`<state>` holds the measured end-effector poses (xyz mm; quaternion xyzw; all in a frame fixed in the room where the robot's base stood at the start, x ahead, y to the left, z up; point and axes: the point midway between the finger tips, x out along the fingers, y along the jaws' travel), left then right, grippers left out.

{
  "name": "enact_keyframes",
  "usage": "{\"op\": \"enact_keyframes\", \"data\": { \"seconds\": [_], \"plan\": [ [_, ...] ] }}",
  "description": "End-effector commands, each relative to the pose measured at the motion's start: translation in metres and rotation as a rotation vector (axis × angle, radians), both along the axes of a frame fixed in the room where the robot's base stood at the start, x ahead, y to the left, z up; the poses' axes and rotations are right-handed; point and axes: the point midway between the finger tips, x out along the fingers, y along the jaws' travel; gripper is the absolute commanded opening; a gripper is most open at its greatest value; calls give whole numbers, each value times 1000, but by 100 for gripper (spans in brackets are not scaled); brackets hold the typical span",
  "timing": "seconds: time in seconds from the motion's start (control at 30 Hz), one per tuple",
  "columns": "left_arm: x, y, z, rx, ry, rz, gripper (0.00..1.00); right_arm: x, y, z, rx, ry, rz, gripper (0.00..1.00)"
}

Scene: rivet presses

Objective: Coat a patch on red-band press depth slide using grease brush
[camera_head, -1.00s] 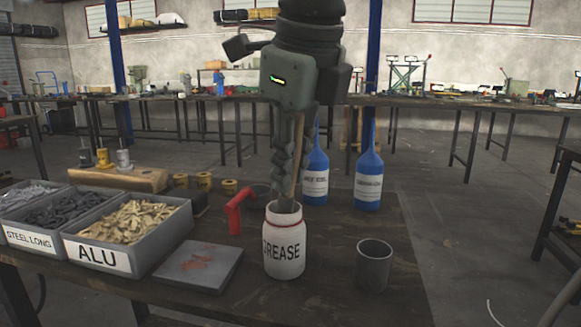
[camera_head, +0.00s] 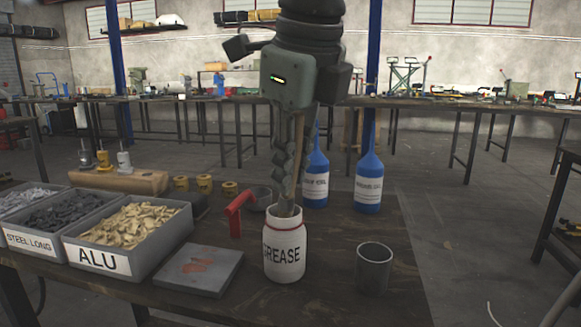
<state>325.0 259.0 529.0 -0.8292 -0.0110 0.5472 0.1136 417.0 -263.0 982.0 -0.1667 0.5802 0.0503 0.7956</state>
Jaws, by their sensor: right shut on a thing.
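A white jar (camera_head: 285,250) labelled GREASE stands upright near the front of the table, with a red line around its neck. My right gripper (camera_head: 286,200) points straight down, its fingertips at the jar's mouth. It is shut on the grease brush (camera_head: 299,150), whose thin wooden handle shows beside the fingers. The brush's lower end is hidden by the fingers and the jar. I cannot pick out the red-band press or its depth slide. My left gripper is not in view.
Left of the jar are a grey plate (camera_head: 199,269) with reddish marks, a red bracket-like part (camera_head: 237,212) and an ALU bin (camera_head: 170,238) of fasteners. Right are a grey cup (camera_head: 373,270) and two blue bottles (camera_head: 368,185) (camera_head: 316,180). Small devices (camera_head: 124,160) stand on a wooden block (camera_head: 140,181).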

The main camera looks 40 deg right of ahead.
Motion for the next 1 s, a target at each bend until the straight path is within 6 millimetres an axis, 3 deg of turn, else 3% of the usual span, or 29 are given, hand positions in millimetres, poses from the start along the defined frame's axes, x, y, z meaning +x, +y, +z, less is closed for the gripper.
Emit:
{"op": "enact_keyframes", "data": {
  "seconds": [0.7, 1.0],
  "plan": [
    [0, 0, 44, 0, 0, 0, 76, 1, 0, 62, 0, -5, -1, 0],
    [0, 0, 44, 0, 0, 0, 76, 0, 0, 64, 1, -4, 0, 0]
  ]
}}
